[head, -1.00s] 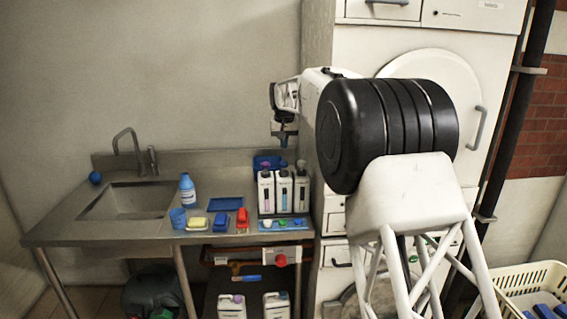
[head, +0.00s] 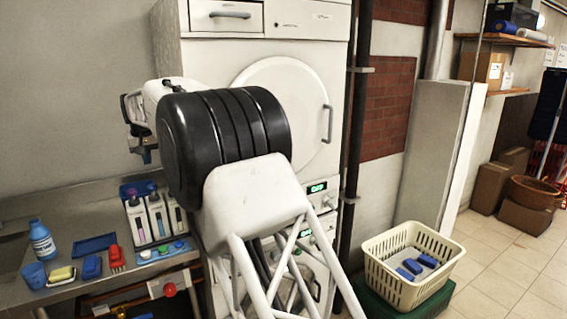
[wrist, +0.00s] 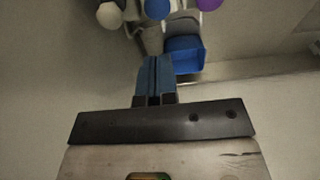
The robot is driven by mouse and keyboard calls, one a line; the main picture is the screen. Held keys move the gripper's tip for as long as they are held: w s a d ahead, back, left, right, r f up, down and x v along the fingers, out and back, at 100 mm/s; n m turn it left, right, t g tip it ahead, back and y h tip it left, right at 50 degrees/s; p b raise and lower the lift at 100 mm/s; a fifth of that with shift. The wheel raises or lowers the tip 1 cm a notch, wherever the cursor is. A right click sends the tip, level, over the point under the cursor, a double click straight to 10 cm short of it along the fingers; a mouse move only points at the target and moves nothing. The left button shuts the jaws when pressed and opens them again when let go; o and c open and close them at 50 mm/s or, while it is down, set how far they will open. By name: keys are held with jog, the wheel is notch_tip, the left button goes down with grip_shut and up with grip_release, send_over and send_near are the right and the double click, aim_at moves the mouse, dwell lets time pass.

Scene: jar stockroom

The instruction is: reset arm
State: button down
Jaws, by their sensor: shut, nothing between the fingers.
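My gripper (head: 147,155) hangs at the left end of my raised arm, in front of the wall and above the back of the steel counter. In the wrist view its two blue fingers (wrist: 155,78) are pressed together with nothing between them. Below it in the head view stand several white bottles (head: 157,216) and a blue bin (head: 137,188). The blue bin also shows in the wrist view (wrist: 186,54), just beyond the fingertips, with bottle caps in white, blue and purple near the top edge. My arm hides part of the white machine.
The steel counter (head: 75,205) holds a blue bottle (head: 41,241), a blue cup (head: 34,274), a sponge (head: 61,273) and a red brush (head: 116,258). A white stacked machine (head: 300,110) stands behind my arm.

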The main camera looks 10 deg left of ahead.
jog(key=s+d+r+n, duration=0.15)
jog(key=s+d, duration=0.25)
jog(key=d, duration=0.5)
jog(key=s+d+r+n, duration=0.1)
jog(key=s+d+r, duration=0.25)
jog(key=d, duration=0.55)
jog(key=s+d+r+m, duration=0.1)
jog(key=s+d+m, duration=0.15)
jog(key=d, duration=1.65)
jog(key=s+d+r+m, duration=0.15)
jog(key=s+d, duration=0.25)
jog(key=d, duration=1.5)
jog(key=s+d+f+m+t+h, duration=0.1)
jog(key=s+d+f+m, duration=0.1)
jog(key=s+d, duration=0.55)
jog(key=s+d+f+m, duration=0.2)
jog(key=s+d, duration=0.2)
jog(key=d, duration=0.6)
jog(key=s+d+f+m, duration=0.2)
jog(key=s+d+f, duration=0.3)
jog(key=s, duration=0.3)
jog(key=s+d+f+m, duration=0.1)
jog(key=s+d+f, duration=0.4)
jog(key=s, duration=0.4)
jog(key=shift+s+d+m+h, duration=0.3)
jog(key=shift+d+m+h, duration=0.1)
jog(key=shift+d, duration=0.5)
jog(key=shift+f, duration=0.1)
